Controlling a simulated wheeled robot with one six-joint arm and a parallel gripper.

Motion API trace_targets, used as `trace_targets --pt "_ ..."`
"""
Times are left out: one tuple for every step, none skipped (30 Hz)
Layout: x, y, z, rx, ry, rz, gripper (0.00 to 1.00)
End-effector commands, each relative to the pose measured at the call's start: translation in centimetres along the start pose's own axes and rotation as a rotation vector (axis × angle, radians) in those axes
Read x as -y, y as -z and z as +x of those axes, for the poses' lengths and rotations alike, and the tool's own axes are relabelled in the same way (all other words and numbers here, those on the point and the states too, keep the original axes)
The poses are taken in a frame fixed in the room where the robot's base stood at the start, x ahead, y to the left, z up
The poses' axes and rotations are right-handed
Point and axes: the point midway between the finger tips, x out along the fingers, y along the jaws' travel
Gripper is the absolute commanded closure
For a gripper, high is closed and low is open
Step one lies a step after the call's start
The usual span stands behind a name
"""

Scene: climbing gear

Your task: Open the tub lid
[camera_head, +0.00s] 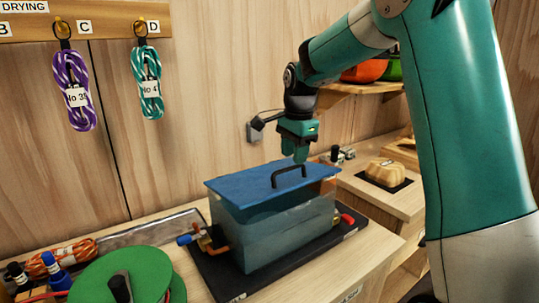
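The tub (270,235) is a clear box with bluish contents, standing on a dark mat on the wooden counter. Its flat blue lid (240,187) lies on top and covers it. A black bar handle (289,170) stands up from the lid, right of its middle. My gripper (301,158) points down just above and behind the right end of the handle. The fingers look close together, but their gap is too small to make out. I cannot tell whether they touch the handle.
Taps with a blue grip (186,239) and a red grip (347,218) stick out at the tub's sides. A green reel (120,275) stands front left. Purple rope (74,90) and teal rope (147,85) hang from the rack (95,25). A climbing hold (386,172) lies at right.

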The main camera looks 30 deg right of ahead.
Motion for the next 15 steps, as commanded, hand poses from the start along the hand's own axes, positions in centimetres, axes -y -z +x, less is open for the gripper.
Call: trace_targets --pt "0.1 0.1 -1.1 -0.002 0.005 0.001 0.62" --pt "0.1 0.1 -1.7 -0.001 0.004 0.001 0.62" --pt "0.1 0.1 -2.6 -0.001 0.004 0.0 0.62" --pt "0.1 0.1 -3.2 -0.001 0.005 0.0 0.62" --pt "0.1 0.1 -3.9 -0.001 0.005 0.0 0.62" --pt "0.1 0.1 -4.7 -0.001 0.003 0.0 0.62" --pt "0.1 0.1 -5.3 -0.001 0.004 -0.001 0.62" --pt "0.1 0.1 -6.0 -0.001 0.004 0.0 0.62" --pt "0.1 0.1 -6.8 -0.001 0.004 0.0 0.62" --pt "0.1 0.1 -7.5 -0.001 0.003 0.001 0.62" --pt "0.1 0.1 -8.1 -0.001 0.004 0.001 0.62" --pt "0.1 0.1 -8.9 -0.001 0.003 0.001 0.62" --pt "0.1 0.1 -9.6 -0.001 0.003 0.0 0.62" --pt "0.1 0.1 -10.2 -0.001 0.003 0.0 0.62" --pt "0.1 0.1 -11.1 -0.001 0.003 0.0 0.62"
